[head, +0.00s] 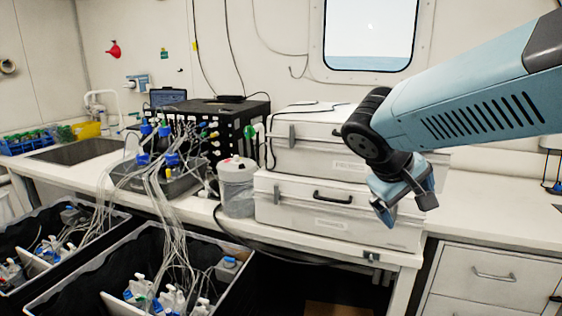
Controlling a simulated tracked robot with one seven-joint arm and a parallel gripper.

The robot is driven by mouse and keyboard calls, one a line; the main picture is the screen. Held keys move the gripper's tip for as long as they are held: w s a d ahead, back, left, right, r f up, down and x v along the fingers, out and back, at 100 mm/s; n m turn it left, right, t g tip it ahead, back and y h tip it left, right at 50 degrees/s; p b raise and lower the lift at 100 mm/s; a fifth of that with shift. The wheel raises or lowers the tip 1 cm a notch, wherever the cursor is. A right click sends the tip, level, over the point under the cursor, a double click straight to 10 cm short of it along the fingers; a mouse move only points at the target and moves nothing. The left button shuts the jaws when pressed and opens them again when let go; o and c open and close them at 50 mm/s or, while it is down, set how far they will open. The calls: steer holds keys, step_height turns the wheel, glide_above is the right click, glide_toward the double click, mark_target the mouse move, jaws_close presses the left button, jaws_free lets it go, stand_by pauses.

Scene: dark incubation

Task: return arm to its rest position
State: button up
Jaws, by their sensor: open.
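My gripper (405,203) is at the end of my blue-grey arm, which reaches in from the right edge of the head view. The gripper points down in front of the right end of two stacked white cases (337,228). Its jaws are open, with nothing visible between them. Whether it touches the cases cannot be told from this view.
A white bench (473,201) runs along the wall, clear right of the cases. A lidded clear jar (237,187), a black crate (233,113) and tubed bottles (172,160) stand left. Black bins (95,288) with tubing fill the lower left. Drawers (492,277) are lower right.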

steer(key=s+m+t+y, duration=0.1)
steer(key=s+m+y, duration=0.2)
steer(key=s+y, duration=0.3)
steer(key=shift+s+a+r+m, duration=0.3)
steer(key=shift+s+m, duration=0.05)
steer(key=shift+m, duration=0.05)
steer(key=shift+c, duration=0.2)
stand_by(0.5)
